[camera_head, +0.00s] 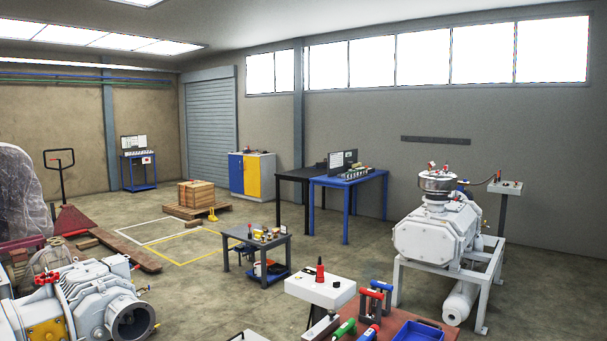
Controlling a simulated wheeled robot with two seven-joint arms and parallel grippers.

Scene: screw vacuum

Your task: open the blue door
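The blue door (236,173) is the left door of a low cabinet by the far wall, beside the grey roller shutter. It looks shut. A yellow door (253,178) sits right of it on the same cabinet. The cabinet's white side (268,176) faces right, and small items stand on its top. Any handle is too small to make out. Neither of my grippers is in view.
A wooden crate on a pallet (196,197) stands left of the cabinet. A blue table (348,182) and a dark table stand right of it. A low grey cart (256,241) is nearer. A white vacuum pump (428,238) stands at right, other machinery at lower left.

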